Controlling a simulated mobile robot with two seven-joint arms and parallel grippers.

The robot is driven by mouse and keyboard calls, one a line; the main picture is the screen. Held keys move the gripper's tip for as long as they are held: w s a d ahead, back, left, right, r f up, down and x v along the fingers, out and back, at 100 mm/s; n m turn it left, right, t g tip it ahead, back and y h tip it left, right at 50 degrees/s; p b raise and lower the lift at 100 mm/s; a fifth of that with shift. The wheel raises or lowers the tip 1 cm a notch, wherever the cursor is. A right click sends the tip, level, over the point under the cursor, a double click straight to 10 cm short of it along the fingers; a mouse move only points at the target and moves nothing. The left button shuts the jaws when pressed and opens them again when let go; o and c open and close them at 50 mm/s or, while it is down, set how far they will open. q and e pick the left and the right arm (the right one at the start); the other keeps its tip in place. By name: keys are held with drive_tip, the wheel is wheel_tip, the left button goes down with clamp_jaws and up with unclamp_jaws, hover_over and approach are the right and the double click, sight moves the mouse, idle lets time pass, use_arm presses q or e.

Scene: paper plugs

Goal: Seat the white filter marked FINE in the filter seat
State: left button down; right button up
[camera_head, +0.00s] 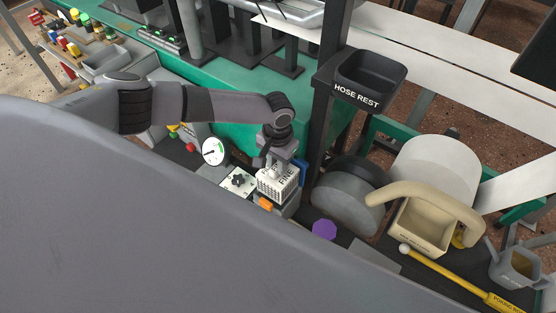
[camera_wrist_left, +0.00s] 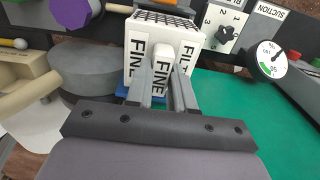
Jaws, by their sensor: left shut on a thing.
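The white filter marked FINE (camera_head: 277,184) is a boxy block with a grille on one face, at the middle of the head view. It also shows in the left wrist view (camera_wrist_left: 137,55), with FINE and FILTER lettering. My left gripper (camera_head: 274,160) is shut on its handle, and its fingers (camera_wrist_left: 162,85) close around the handle in the wrist view. The filter is at a grey housing (camera_head: 289,209) with an orange latch (camera_head: 265,204). The filter and gripper hide the seat, so I cannot tell how deep the filter sits. My right gripper is not in view.
Left of the filter are a dial panel (camera_head: 238,181) and a round gauge (camera_head: 214,151). A blue part (camera_head: 302,172) stands right behind the filter. A purple knob (camera_head: 324,229), grey drum (camera_head: 347,198), beige bin (camera_head: 420,229) and black post (camera_head: 322,125) stand to the right.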

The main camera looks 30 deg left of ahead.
use_arm(q)
drive_tip(key=shift+s+r+p, duration=0.1)
drive_tip(key=shift+p, duration=0.35)
wheel_tip(320, 180, down, 6)
drive_tip(key=b, duration=0.4)
drive_tip(key=shift+r, duration=0.2)
drive_tip(key=shift+f, duration=0.2)
idle(1.3)
